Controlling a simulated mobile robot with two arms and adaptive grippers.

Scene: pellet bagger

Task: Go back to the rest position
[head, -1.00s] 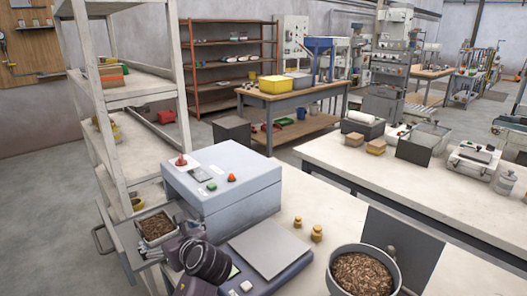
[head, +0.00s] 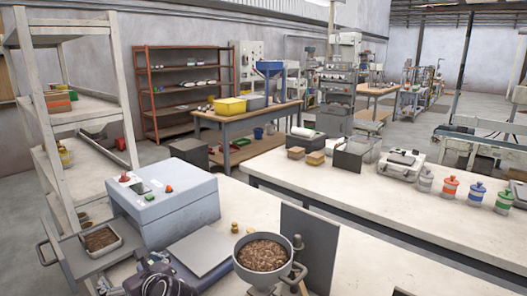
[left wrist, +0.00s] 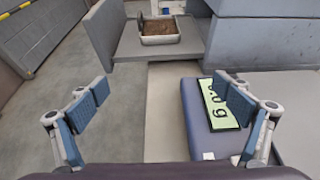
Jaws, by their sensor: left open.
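My left gripper (head: 108,286) is at the bottom left of the head view, partly cut off by the lower edge. In the left wrist view its two blue-padded fingers (left wrist: 160,108) are spread wide with nothing between them. A metal pan of brown pellets (head: 101,240) sits on the grey tray of the bagging machine (head: 165,205); the left wrist view also shows the pan (left wrist: 160,28) beyond the fingers, apart from them. The scale (head: 202,252) lies beside the machine; its display (left wrist: 220,102) reads about 0.0 g. My right gripper does not show.
A hopper of pellets (head: 262,254) stands at the front with a grey panel (head: 309,245) beside it. Small brass weights (head: 235,227) stand near the scale. A white shelf rack (head: 85,115) rises at the left. A long bench (head: 350,190) runs behind.

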